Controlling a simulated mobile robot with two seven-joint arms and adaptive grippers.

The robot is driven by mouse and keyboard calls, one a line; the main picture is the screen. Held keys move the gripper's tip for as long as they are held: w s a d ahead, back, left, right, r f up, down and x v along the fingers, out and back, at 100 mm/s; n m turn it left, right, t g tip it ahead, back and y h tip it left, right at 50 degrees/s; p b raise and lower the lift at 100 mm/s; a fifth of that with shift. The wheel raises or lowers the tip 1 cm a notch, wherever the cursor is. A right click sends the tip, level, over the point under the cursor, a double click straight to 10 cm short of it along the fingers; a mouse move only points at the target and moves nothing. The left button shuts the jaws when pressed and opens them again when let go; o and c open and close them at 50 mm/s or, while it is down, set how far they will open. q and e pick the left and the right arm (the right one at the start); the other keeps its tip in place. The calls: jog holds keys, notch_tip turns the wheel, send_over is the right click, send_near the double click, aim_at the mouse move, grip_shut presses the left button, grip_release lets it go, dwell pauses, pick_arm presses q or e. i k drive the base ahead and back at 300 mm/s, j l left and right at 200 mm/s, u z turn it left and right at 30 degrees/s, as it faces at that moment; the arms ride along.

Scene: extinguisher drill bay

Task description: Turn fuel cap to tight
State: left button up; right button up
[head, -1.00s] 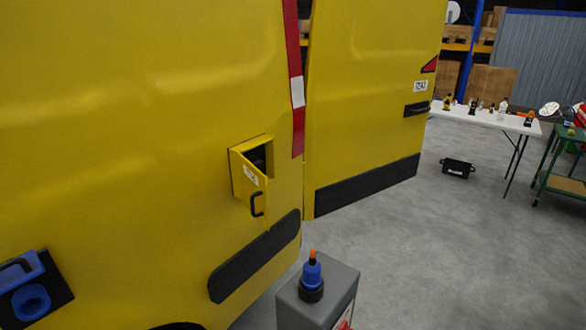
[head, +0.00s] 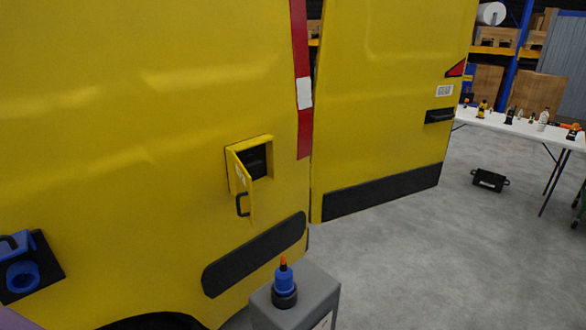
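The yellow van side has a small fuel flap (head: 243,188) with a black handle, and it stands open. In the recess behind it a dark round shape, likely the fuel cap (head: 256,160), shows partly; the flap hides some of it and I cannot tell how tight it is. Neither of my grippers shows in the head view.
A grey pedestal (head: 312,292) with a blue and black bottle (head: 284,284) stands close in front of the van. A blue fitting (head: 22,273) is on the van at left. A white table (head: 520,128) and a black case (head: 489,180) are at right. Grey floor between is clear.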

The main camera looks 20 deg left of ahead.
aim_at(251, 162)
jog(key=i+l+z, duration=0.25)
jog(key=i+l, duration=0.15)
jog(key=i+l+z, duration=0.25)
jog(key=i+l, duration=0.2)
jog(key=i+l+u, duration=0.1)
jog(key=i+u, duration=0.15)
jog(key=i, duration=0.2)
jog(key=i+l+u, duration=0.25)
jog(key=i, duration=0.15)
jog(key=i+l+u, duration=0.25)
jog(key=i, duration=0.2)
jog(key=i+u, duration=0.15)
jog(key=u, duration=0.25)
jog(key=i+u, duration=0.15)
jog(key=u, duration=0.25)
jog(key=i+l+u, duration=0.1)
jog(key=u, duration=0.3)
jog(key=i+l+u, duration=0.1)
jog(key=u, duration=0.3)
jog(key=l, duration=0.1)
